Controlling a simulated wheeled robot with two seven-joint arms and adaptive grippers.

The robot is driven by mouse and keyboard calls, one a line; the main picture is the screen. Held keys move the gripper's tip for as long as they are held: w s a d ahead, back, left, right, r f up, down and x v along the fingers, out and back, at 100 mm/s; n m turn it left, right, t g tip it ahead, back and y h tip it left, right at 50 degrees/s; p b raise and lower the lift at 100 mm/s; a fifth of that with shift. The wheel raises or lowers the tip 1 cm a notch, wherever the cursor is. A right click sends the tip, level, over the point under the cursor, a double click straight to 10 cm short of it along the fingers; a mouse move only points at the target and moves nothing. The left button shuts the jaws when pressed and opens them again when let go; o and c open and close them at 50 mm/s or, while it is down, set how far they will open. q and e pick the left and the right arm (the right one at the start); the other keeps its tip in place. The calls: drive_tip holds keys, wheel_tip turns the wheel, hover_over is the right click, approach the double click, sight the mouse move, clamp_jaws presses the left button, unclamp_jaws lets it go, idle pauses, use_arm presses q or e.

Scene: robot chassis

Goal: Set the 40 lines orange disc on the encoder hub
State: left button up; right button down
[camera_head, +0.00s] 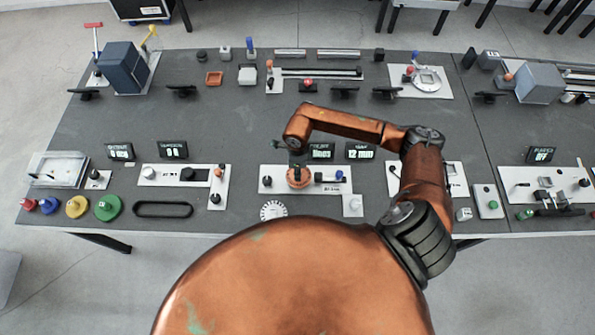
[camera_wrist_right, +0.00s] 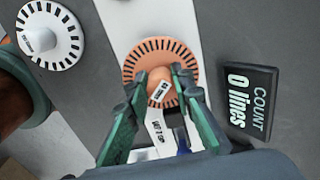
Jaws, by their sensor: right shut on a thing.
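The orange disc (camera_wrist_right: 130,66), with dark slots round its rim and a raised middle knob, lies flat over the white plate (camera_wrist_right: 118,14) in the right wrist view. In the head view the orange disc (camera_head: 299,182) is over the middle of the white plate (camera_head: 331,187). My right gripper (camera_wrist_right: 161,84) is shut on the disc's knob, one green finger on each side. It points down at the disc (camera_head: 296,168) in the head view. The encoder hub is hidden beneath the disc, so I cannot tell whether the disc rests on it. My left gripper is out of view.
A white slotted disc (camera_wrist_right: 48,36) lies left of the plate, and in front of it in the head view (camera_head: 273,210). The count display (camera_wrist_right: 247,101) reads 0 lines. Another display (camera_head: 360,151) reads 12 mm. Coloured knobbed discs, including a green one (camera_head: 108,208), stand at front left.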

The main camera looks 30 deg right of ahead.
drive_tip(key=shift+f+b, duration=0.45)
drive_tip(key=shift+f, duration=0.1)
drive_tip(key=c, duration=2)
unclamp_jaws()
drive_tip(key=shift+o, duration=0.2)
drive_tip(key=shift+r+p, duration=3)
drive_tip(key=shift+r, duration=2.55)
drive_tip(key=shift+f, duration=0.1)
